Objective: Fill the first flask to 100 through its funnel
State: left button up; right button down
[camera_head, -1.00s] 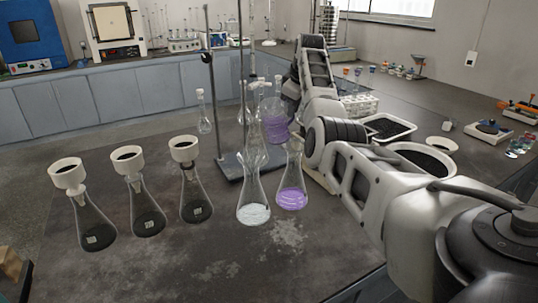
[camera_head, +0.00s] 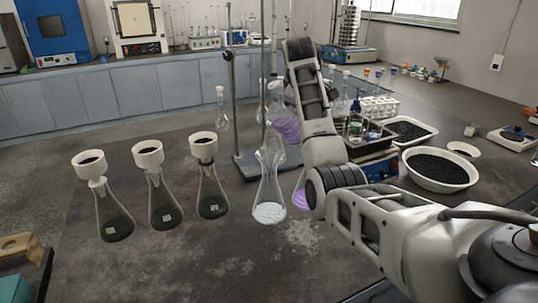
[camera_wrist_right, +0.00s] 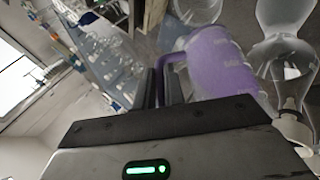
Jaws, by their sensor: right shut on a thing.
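Three conical flasks stand in a row on the left of the dark table, the left (camera_head: 114,226), middle (camera_head: 165,212) and right (camera_head: 212,199) ones. Each has a white funnel on top: left (camera_head: 90,168), middle (camera_head: 148,158), right (camera_head: 204,150). I cannot tell which is the first. My right gripper (camera_wrist_right: 160,88) is shut on the handle of a purple jug (camera_wrist_right: 222,65) in the wrist view. The jug (camera_head: 288,127) shows behind the central glassware in the head view, where my arm hides the gripper. My left gripper is out of view.
Black-filled trays (camera_head: 438,168) are at right.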

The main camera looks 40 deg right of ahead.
jog(key=shift+a, duration=0.15)
dwell(0.3)
jog(key=shift+h, duration=0.3)
jog(key=shift+a+r+n+h, duration=0.15)
jog(key=shift+a+h, duration=0.2)
jog(key=shift+h, duration=0.25)
jog(key=shift+a+n+h, duration=0.15)
jog(key=shift+a+h, duration=0.2)
jog(key=shift+h, duration=0.25)
dwell(4.0)
jog(key=shift+d+r+y, duration=0.15)
jog(key=shift+d+y, duration=0.1)
jog(key=shift+y, duration=0.25)
jog(key=shift+d+m+y, duration=0.4)
jog(key=shift+d+y, duration=0.25)
jog(key=shift+y, duration=0.25)
jog(key=shift+d+f+y, duration=0.3)
jog(key=shift+f+y, duration=0.05)
jog(key=shift+y, duration=0.05)
